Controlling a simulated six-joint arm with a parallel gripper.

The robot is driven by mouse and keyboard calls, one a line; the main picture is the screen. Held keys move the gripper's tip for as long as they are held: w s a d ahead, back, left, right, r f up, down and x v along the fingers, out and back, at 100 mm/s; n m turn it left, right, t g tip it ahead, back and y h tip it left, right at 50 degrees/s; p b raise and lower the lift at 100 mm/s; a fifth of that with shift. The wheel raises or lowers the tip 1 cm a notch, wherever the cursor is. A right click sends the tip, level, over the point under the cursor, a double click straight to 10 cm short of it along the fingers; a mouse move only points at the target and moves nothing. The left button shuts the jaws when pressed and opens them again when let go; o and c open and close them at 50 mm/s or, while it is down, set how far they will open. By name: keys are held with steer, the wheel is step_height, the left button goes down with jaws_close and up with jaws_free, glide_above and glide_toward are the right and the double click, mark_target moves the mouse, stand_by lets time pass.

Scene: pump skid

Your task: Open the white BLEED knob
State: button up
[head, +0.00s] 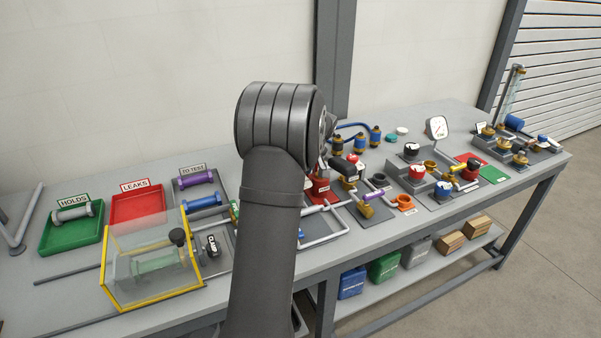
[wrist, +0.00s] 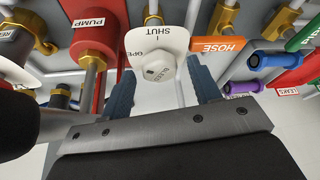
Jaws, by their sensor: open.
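The white knob (wrist: 155,72) shows in the wrist view, in front of a white dial plate (wrist: 150,40) marked OPEN and SHUT. Small lettering on its face is too blurred to read surely. My gripper (wrist: 162,71) is open, with one blue finger on each side of the knob. A gap shows on both sides, wider on the right, and nothing is held. How deep the fingertips reach beside the knob I cannot tell. In the head view my arm hides the gripper, and I cannot make out the knob for certain.
In the wrist view a red PUMP part (wrist: 95,35) stands left, an orange HOSE tag (wrist: 215,46) and blue fitting (wrist: 268,59) right. In the head view a clear yellow-edged box (head: 150,262) and green tray (head: 72,228) lie left; gauge and valve fittings crowd the right.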

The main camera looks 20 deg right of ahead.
steer(key=v, duration=1.7)
steer(key=shift+s, duration=0.1)
steer(key=w+a+m+g+h, duration=0.15)
steer(key=a+m+h, duration=0.5)
steer(key=m, duration=0.65)
steer(key=shift+m+y, duration=0.3)
steer(key=shift+y, duration=0.55)
steer(key=x, duration=1.1)
steer(key=w+a+x, duration=0.1)
steer(key=x, duration=0.5)
steer(key=shift+w+f, duration=0.1)
steer(key=shift+f, duration=0.05)
steer(key=c, duration=1)
